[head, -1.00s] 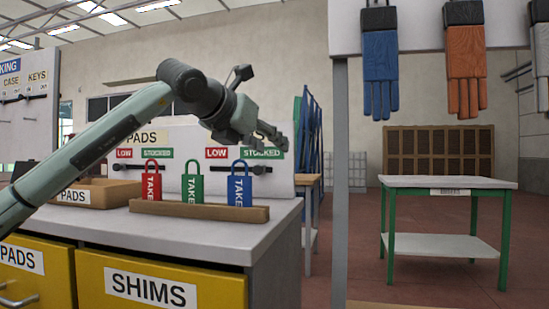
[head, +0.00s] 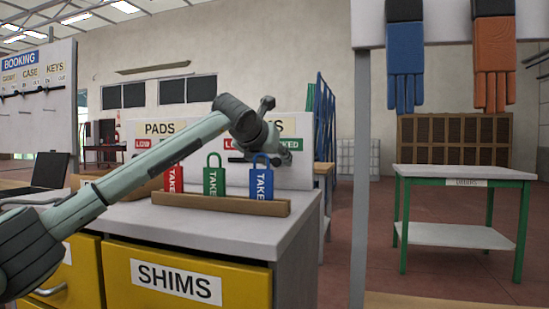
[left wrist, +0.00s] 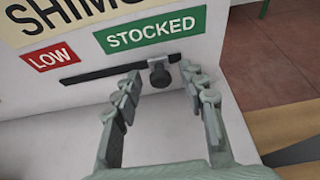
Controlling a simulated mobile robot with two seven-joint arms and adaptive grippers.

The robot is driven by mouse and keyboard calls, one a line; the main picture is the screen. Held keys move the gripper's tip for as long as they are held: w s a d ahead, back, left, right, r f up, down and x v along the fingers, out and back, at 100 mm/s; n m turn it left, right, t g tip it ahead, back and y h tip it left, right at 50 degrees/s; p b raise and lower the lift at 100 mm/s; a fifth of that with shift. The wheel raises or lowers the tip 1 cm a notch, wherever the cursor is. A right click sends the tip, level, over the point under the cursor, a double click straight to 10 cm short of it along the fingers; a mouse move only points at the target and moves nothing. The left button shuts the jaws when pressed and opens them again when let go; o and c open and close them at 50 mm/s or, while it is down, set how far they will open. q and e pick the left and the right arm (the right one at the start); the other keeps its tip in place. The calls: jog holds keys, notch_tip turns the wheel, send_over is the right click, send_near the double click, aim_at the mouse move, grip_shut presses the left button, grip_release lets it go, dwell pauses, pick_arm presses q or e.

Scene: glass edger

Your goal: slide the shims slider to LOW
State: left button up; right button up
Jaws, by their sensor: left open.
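The shims slider is a dark round knob (left wrist: 159,75) on a dark slot (left wrist: 100,70) in a white board. The knob sits toward the slot's right end, under the green STOCKED label (left wrist: 150,32). The red LOW label (left wrist: 50,57) is above the slot's left end. My left gripper (left wrist: 164,92) is open, its fingers on either side of the knob in the left wrist view. Whether a finger touches it I cannot tell. In the head view my left arm reaches to the SHIMS board (head: 297,165), and the knob is hidden there. My right gripper is not in view.
Red (head: 173,180), green (head: 213,178) and blue (head: 261,180) padlock-shaped TAKE tags stand in a wooden holder (head: 220,204) before the boards. The PADS board (head: 155,130) is to the left. A yellow SHIMS drawer (head: 120,285) is below the grey counter top.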

pick_arm(q)
jog(key=shift+c, duration=0.3)
grip_shut()
